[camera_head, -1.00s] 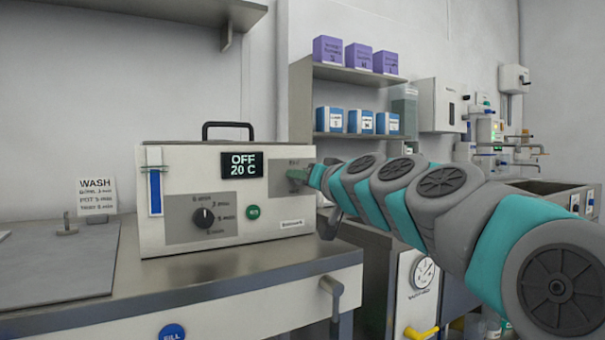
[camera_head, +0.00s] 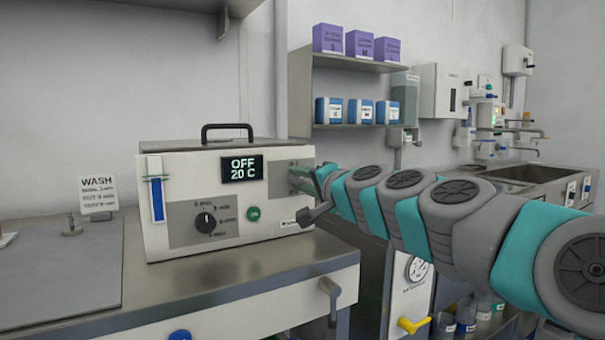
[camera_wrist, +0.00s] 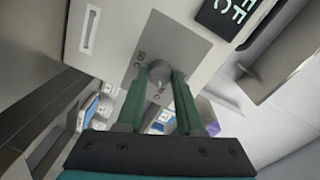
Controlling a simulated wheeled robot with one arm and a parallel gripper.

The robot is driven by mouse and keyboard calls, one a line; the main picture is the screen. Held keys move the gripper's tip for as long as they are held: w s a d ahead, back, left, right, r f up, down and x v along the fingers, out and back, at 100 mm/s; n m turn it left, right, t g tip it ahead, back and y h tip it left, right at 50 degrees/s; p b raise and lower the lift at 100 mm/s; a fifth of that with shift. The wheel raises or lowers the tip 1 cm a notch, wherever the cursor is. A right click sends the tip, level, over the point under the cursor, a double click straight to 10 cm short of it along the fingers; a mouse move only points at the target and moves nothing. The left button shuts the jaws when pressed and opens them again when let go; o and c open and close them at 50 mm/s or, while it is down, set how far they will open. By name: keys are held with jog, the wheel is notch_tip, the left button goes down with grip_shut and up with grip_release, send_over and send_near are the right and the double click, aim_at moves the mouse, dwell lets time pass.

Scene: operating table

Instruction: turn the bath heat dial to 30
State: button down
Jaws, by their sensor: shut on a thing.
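The bath (camera_head: 210,160) is a white box with a black top handle. Its display (camera_head: 242,168) reads OFF and 20 C. The heat dial is a small round grey knob on a grey plate (camera_wrist: 175,45) at the right of the bath's front. It shows in the wrist view (camera_wrist: 160,72) between the green fingertips of my gripper (camera_wrist: 158,82). My gripper is shut on this dial. In the head view my gripper (camera_head: 303,180) reaches the plate from the right and hides the dial.
A black timer dial (camera_head: 206,222) and a green button (camera_head: 254,214) sit lower on the bath's front. A WASH sign (camera_head: 97,195) stands at left. Shelves with purple boxes (camera_head: 358,43) and blue boxes (camera_head: 360,112) are behind my arm. The counter front (camera_head: 240,275) is clear.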

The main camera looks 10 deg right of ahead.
jog(key=shift+m, duration=0.3)
dwell(0.4)
jog(key=c, duration=0.5)
grip_release()
jog(key=shift+c, duration=0.2)
jog(key=v, duration=0.7)
jog(key=shift+s+d+b, duration=0.2)
jog(key=shift+s+b, duration=0.1)
jog(key=shift+s, duration=0.1)
